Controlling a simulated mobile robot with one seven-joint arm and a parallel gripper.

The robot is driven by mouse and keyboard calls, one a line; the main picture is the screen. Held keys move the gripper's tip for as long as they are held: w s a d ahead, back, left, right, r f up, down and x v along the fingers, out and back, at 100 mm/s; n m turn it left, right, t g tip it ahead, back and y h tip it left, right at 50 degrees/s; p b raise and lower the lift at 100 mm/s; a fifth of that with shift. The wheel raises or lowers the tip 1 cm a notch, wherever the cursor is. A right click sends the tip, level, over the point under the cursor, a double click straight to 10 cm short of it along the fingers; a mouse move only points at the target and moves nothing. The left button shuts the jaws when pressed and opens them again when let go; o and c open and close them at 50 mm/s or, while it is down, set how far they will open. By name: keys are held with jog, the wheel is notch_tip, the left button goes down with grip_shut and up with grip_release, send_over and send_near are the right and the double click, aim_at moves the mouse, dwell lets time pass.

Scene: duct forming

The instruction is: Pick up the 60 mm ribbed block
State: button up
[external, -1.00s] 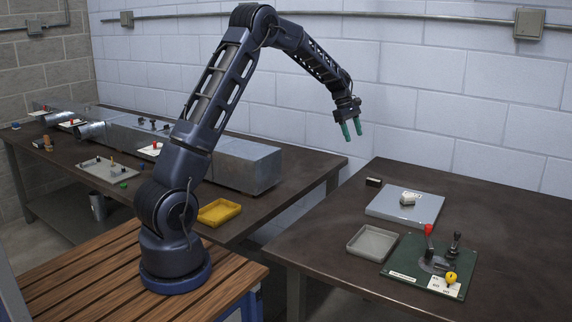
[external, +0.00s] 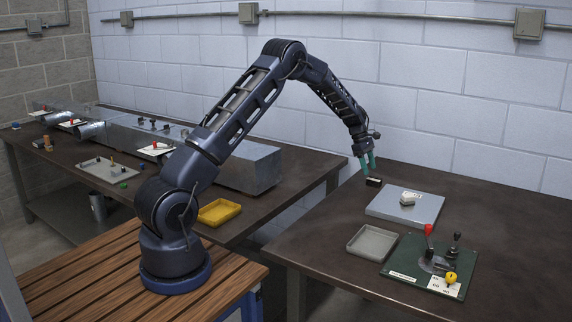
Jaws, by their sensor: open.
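My gripper (external: 368,165), with green fingers, is open and points down at the back left of the right table. A small dark block (external: 374,182) with a lighter top lies just below the fingertips. I cannot tell whether the fingers touch it or stand beside it. A small light grey block (external: 407,199) sits on a flat grey plate (external: 385,208) to the right. Ribs are too small to make out on either block, so I cannot tell which is the 60 mm ribbed one.
A shallow grey tray (external: 372,243) lies at the front of the right table (external: 320,235). A green panel (external: 405,263) with a red-knobbed lever, a black lever and a yellow knob stands beside it. The left table carries metal ducts (external: 247,165) and a yellow tray (external: 219,211).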

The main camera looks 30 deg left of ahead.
aim_at(374, 179)
jog(key=shift+d+x, duration=0.2)
jog(key=shift+x, duration=2.6)
jog(key=shift+w+r, duration=0.1)
jog(key=shift+r, duration=0.05)
grip_shut()
